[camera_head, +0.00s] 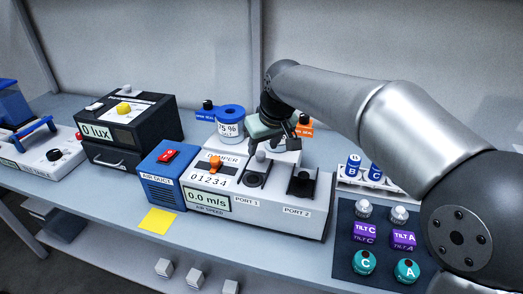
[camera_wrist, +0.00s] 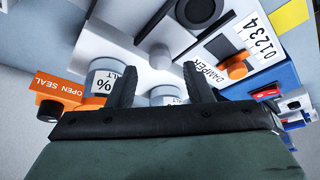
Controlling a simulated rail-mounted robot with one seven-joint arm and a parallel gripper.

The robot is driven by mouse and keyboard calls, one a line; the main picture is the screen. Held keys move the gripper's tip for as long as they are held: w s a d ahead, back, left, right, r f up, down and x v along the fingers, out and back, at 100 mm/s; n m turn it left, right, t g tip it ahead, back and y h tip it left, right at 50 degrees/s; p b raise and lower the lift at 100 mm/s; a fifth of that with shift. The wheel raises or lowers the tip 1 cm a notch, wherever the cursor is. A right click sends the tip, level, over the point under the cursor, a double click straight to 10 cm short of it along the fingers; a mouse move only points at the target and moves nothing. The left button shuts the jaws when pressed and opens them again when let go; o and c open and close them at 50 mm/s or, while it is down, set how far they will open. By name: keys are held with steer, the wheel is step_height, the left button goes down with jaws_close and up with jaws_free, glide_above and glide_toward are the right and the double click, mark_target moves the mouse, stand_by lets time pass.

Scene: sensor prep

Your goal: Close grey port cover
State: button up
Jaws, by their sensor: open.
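The pale airflow unit (camera_head: 262,215) has PORT 1 (camera_head: 255,180), a dark round opening in a dark square, and PORT 2 (camera_head: 301,186), also dark. A grey rounded knob (camera_head: 261,156) stands behind PORT 1; I cannot tell whether it belongs to the grey port cover. In the wrist view a grey knob (camera_wrist: 160,57) shows ahead of the fingers, and a dark round port (camera_wrist: 201,10) beyond it. My gripper (camera_head: 277,143) is above the back of the unit. Its two fingers, also in the wrist view (camera_wrist: 157,82), are apart with nothing held.
An orange damper knob (camera_head: 215,162) and a blue AIR DUCT box (camera_head: 168,180) are left of the ports. A blue-topped 25 % cylinder (camera_head: 229,120) and an orange OPEN SEAL block (camera_wrist: 65,88) are near my gripper. Vials (camera_head: 375,170) and a dark mat (camera_head: 345,245) lie right.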

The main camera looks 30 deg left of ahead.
mark_target(261, 153)
steer(key=shift+x, duration=1.55)
steer(key=shift+c, duration=0.4)
jaws_close()
steer(key=shift+s+d+b, duration=0.25)
steer(key=shift+s+b, duration=0.1)
steer(key=shift+s, duration=0.5)
steer(key=shift+s+d+b, duration=0.25)
steer(key=shift+s+b, duration=0.1)
steer(key=shift+s, duration=0.5)
steer(key=shift+s+d+b, duration=0.3)
steer(key=shift+s+b, duration=0.05)
steer(key=shift+s, duration=0.5)
steer(key=shift+o, duration=0.4)
jaws_free()
steer(key=shift+s, duration=0.1)
steer(key=shift+r, duration=0.1)
